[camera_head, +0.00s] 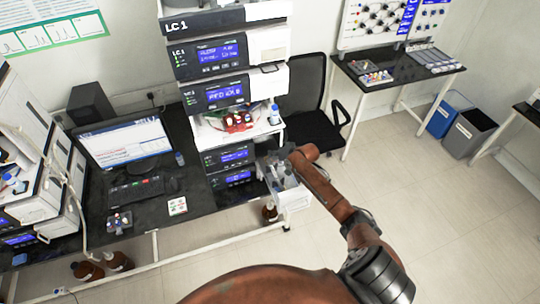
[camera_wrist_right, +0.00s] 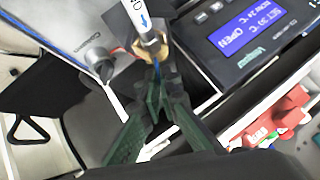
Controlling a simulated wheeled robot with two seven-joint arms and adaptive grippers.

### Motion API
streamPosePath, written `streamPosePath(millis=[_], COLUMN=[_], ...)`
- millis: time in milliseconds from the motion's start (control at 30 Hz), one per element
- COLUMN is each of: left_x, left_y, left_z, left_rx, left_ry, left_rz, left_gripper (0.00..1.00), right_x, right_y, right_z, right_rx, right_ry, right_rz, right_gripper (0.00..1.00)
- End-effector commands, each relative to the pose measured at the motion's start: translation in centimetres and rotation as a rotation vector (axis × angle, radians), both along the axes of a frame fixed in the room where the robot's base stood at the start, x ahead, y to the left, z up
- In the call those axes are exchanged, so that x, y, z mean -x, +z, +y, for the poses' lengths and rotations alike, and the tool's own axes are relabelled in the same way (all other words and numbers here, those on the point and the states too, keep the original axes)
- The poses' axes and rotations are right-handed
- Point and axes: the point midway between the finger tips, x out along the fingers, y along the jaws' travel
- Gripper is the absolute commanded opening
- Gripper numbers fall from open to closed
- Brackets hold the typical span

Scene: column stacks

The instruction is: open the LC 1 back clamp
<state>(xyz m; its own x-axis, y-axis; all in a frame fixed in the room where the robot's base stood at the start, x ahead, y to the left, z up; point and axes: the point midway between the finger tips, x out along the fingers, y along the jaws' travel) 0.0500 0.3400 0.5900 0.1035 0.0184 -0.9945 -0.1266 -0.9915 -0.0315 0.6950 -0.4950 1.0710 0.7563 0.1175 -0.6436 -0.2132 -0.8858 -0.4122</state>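The LC 1 stack (camera_head: 225,55) stands at the upper middle of the head view. My right gripper (camera_head: 284,160) is at its lower right side, by a pale open compartment (camera_head: 292,198). In the right wrist view a white column (camera_wrist_right: 143,22) with a blue arrow ends in a brass fitting (camera_wrist_right: 148,47), with a blue tube below it. The dark green fingers of my right gripper (camera_wrist_right: 160,95) reach toward that fitting and tube. Dark parts crowd around the fitting, so I cannot single out the back clamp or tell whether the fingers touch it. My left gripper is out of view.
A module display (camera_wrist_right: 247,28) reads OPEN in the wrist view. A tray with red items (camera_head: 238,119) sits mid-stack. A black chair (camera_head: 312,105) stands close behind on the right. Brown bottles (camera_head: 270,211) are on the floor.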

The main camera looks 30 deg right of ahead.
Motion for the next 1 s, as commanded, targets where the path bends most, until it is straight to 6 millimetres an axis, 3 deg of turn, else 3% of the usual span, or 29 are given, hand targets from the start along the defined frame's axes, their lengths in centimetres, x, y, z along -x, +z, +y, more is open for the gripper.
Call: streamPosePath(millis=[200, 500, 1000], left_x=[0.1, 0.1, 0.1], left_y=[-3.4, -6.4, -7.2], left_z=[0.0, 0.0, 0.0], left_rx=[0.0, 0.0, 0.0], left_ry=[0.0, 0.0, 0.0], left_rz=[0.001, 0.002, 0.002], left_gripper=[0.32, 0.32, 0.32], right_x=[0.1, 0.3, 0.4], right_y=[-1.0, -1.4, -1.3], right_z=[-1.1, -1.6, -1.6], right_rx=[-0.163, -0.312, -0.367], right_ry=[-0.003, -0.001, 0.001], right_rz=[-0.044, -0.077, -0.086], right_gripper=[0.0, 0.0, 0.0])
